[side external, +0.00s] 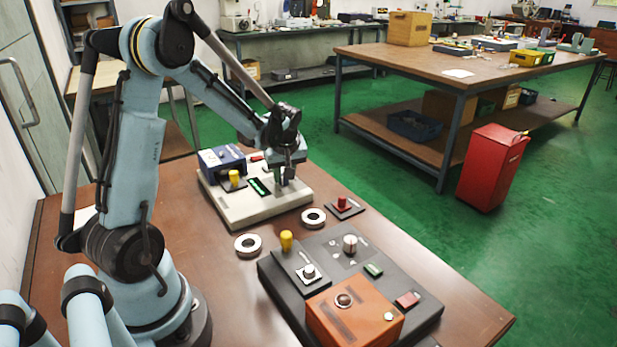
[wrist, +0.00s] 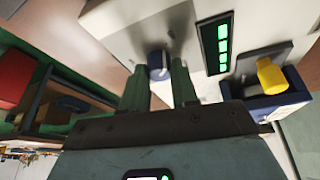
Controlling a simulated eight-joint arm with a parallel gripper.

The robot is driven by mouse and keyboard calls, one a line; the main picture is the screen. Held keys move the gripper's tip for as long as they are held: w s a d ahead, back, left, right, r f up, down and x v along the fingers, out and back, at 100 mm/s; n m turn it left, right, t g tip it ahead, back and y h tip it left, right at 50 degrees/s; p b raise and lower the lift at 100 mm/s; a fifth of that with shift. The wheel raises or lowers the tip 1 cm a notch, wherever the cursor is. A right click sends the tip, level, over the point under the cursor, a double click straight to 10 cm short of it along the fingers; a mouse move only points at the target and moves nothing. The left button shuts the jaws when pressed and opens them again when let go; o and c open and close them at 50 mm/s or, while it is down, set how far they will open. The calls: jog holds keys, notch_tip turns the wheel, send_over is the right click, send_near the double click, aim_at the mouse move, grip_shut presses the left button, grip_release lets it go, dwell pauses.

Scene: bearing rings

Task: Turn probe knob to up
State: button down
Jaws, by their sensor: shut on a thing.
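A small round knob, dark blue with a pale face, stands on the beige instrument box (side external: 240,215); it shows in the wrist view (wrist: 157,64) between my fingertips. My gripper (side external: 287,180) points down at the right part of this box and is shut on the knob. In the wrist view, the two dark green fingers of my gripper (wrist: 160,82) stand on either side of it. In the side view the knob is mostly hidden by the fingers. I cannot read any mark showing which way the knob points.
The box also carries a green-lit display (wrist: 216,45), a yellow knob (wrist: 271,75) and a blue block (side external: 222,160). Two bearing rings (side external: 248,244) (side external: 313,217) and a red-buttoned plate (side external: 343,205) lie nearby. A dark console (side external: 275,275) with an orange box (side external: 350,315) stands in front.

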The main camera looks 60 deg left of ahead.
jog(key=shift+w+n, duration=0.1)
jog(key=shift+n, duration=0.2)
dwell(0.4)
jog(key=c, duration=0.9)
grip_release()
jog(key=v, duration=1.2)
jog(key=shift+r, duration=0.1)
jog(key=s+d+m+t+h, duration=0.1)
jog(key=s+d+m+t, duration=0.1)
jog(key=d+m, duration=0.3)
jog(key=s+d+m+t+h, duration=0.2)
jog(key=d+m, duration=0.3)
jog(key=d, duration=0.3)
jog(key=s+d+f+m+t+h, duration=0.1)
jog(key=s+d+m, duration=0.1)
jog(key=d+m, duration=0.4)
jog(key=shift+s+d+t, duration=0.4)
jog(key=shift+d, duration=0.4)
